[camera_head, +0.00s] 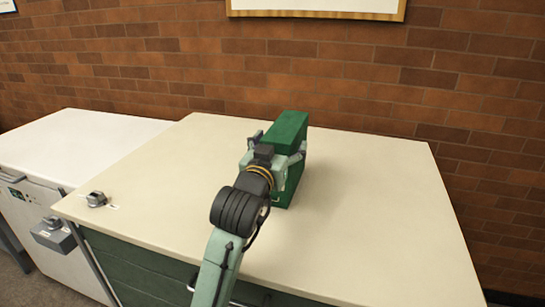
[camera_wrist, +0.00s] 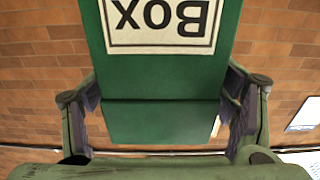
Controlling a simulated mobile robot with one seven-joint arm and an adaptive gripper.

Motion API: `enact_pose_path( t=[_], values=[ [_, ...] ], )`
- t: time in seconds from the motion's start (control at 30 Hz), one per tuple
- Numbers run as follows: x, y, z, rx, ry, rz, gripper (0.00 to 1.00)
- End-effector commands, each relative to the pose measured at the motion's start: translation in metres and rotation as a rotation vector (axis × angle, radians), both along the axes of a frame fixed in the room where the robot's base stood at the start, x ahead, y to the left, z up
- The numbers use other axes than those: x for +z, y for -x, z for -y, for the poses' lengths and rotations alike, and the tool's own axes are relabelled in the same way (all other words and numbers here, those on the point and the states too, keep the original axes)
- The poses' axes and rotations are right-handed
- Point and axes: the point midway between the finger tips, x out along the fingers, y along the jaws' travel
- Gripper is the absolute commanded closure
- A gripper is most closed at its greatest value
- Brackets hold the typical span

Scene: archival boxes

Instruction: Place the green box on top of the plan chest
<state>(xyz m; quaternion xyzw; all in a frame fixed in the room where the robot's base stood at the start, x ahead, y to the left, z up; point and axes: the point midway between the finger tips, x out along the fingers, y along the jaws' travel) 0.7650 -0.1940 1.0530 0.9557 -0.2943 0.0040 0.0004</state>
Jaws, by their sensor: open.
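The green box (camera_head: 290,132) stands upright on the cream top of the plan chest (camera_head: 370,210), which has green drawer fronts below. The box appears to rest on that top. In the wrist view the green box (camera_wrist: 160,75) fills the middle, with a white label reading "Box" upside down. My gripper (camera_head: 274,160) is at the near side of the box, with one finger to each side. In the wrist view my gripper (camera_wrist: 162,105) is open, its fingers beside the box. The arm hides part of the box's near side.
A white cabinet (camera_head: 85,145) stands to the left of the chest, slightly lower. A small dark metal object (camera_head: 96,199) lies near the chest top's left front corner. A brick wall (camera_head: 350,75) with a framed picture rises behind. The chest top is otherwise clear.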

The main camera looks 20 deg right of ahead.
Motion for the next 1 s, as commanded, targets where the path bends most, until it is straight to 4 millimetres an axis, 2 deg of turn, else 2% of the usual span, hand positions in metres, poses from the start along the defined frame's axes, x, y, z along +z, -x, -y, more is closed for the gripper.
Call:
enact_pose_path(
  t=[0.37,0.43,0.7,1.0],
  values=[
    [-0.004,0.071,-0.049,0.002,0.001,0.004,0.22],
    [-0.01,0.074,-0.051,0.0,-0.003,0.007,0.22],
    [-0.006,0.088,-0.061,-0.001,-0.001,0.004,0.22],
    [-0.002,0.094,-0.064,-0.001,0.0,0.0,0.22]
  ],
)
